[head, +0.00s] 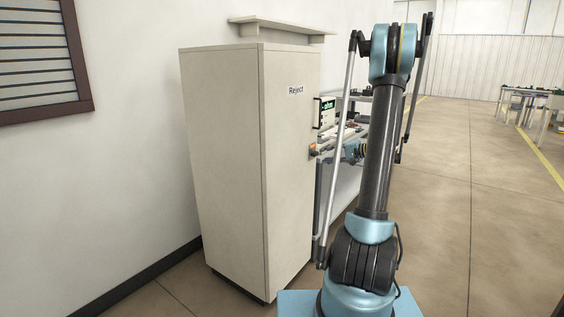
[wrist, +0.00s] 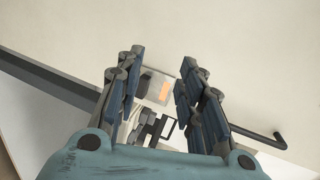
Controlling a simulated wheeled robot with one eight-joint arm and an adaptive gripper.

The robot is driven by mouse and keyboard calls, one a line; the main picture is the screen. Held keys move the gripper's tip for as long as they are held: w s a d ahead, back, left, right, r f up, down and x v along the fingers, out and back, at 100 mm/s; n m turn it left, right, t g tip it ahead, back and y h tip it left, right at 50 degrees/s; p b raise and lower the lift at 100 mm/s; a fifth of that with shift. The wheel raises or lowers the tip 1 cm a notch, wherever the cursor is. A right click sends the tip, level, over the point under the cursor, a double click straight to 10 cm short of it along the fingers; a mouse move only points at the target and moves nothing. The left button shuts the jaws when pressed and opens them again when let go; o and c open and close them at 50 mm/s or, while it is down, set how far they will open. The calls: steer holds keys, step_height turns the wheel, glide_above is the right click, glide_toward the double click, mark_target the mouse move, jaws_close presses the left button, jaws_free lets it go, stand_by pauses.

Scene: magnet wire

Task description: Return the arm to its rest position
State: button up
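My arm (head: 377,150) stands upright in the right half of the head view, with its forearm reaching behind it. My gripper (wrist: 162,62) is open in the wrist view, its two dark blue fingers apart with no object gripped between them. Beyond the fingers is a pale surface with a small orange patch (wrist: 164,91) and dark fittings below it. A black bar handle (wrist: 262,134) shows at the right of the fingers.
A tall beige cabinet (head: 225,150) labelled Reject stands left of my arm, against the white wall. Behind it is a bench with a meter (head: 327,112) and small items. The floor (head: 460,200) at the right is clear. Tables (head: 525,97) stand far off.

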steer(key=s+a+r+n+g+h, duration=0.1)
steer(key=s+a+n+g+h, duration=0.3)
steer(key=s, duration=0.8)
steer(key=s+a+m+h, duration=0.15)
steer(key=s+a, duration=0.35)
steer(key=s, duration=0.7)
steer(key=s+d+f+n+h, duration=0.1)
steer(key=s+d+f+h, duration=0.1)
steer(key=s, duration=0.5)
steer(key=s+d+f+n+g+h, duration=0.1)
steer(key=s+d+f+h, duration=0.1)
steer(key=s, duration=0.5)
steer(key=s+d+f+n+h, duration=0.1)
steer(key=s+d+f+h, duration=0.1)
steer(key=s, duration=0.6)
step_height(320, 180, down, 3)
steer(key=shift+r+n+g+h, duration=0.15)
steer(key=shift+n+g+h, duration=0.2)
steer(key=shift+h, duration=0.2)
